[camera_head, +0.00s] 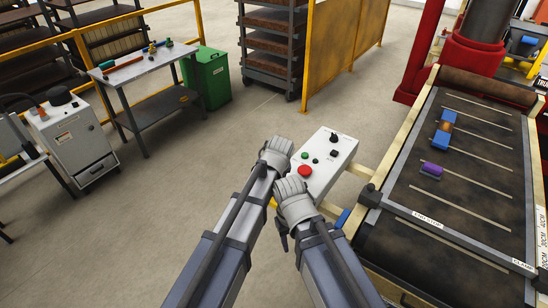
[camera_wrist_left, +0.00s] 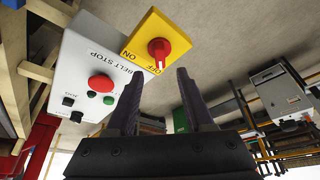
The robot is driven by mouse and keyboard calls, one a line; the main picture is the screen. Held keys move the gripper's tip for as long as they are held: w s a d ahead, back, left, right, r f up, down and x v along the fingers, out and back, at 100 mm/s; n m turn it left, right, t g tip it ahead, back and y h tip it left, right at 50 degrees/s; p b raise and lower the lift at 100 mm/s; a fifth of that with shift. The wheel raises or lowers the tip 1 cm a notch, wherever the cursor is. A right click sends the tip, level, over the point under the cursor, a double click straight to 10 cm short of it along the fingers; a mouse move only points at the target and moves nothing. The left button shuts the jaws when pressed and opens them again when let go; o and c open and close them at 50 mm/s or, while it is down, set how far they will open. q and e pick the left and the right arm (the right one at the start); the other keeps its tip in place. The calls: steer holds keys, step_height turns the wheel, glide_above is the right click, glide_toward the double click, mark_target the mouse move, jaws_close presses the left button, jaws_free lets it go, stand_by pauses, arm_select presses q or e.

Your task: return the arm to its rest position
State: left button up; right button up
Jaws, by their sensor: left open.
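My left gripper (camera_head: 280,148) is over the left edge of a light grey control box (camera_head: 340,152) in the head view. In the left wrist view the left gripper (camera_wrist_left: 158,73) has its two dark fingers apart with nothing between them. A yellow switch plate (camera_wrist_left: 177,35) with a red rotary handle (camera_wrist_left: 159,48) is just beyond the fingertips, with a gap to them. My right gripper (camera_head: 291,190) is close beside the left one, near the box's lower left corner. Its fingers cannot be made out.
The box bears a red button (camera_head: 305,171), also in the left wrist view (camera_wrist_left: 100,83), and smaller controls. A conveyor belt (camera_head: 470,135) carrying blue and purple pieces lies to the right. A steel table (camera_head: 150,70) and green bin (camera_head: 212,75) stand back left. The floor left of my arms is clear.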

arm_select(q)
steer(key=s+a+f+m+g, duration=0.2)
steer(key=s+a+g, duration=0.2)
steer(key=s+a, duration=1.4)
steer(key=s+d+f+m+b, duration=0.3)
steer(key=s+d+f+b, duration=0.2)
steer(key=d+f+b, duration=0.3)
steer(key=d, duration=0.3)
steer(key=shift+d+m+g, duration=0.15)
steer(key=shift+m+g, duration=0.15)
steer(key=shift+m, duration=0.1)
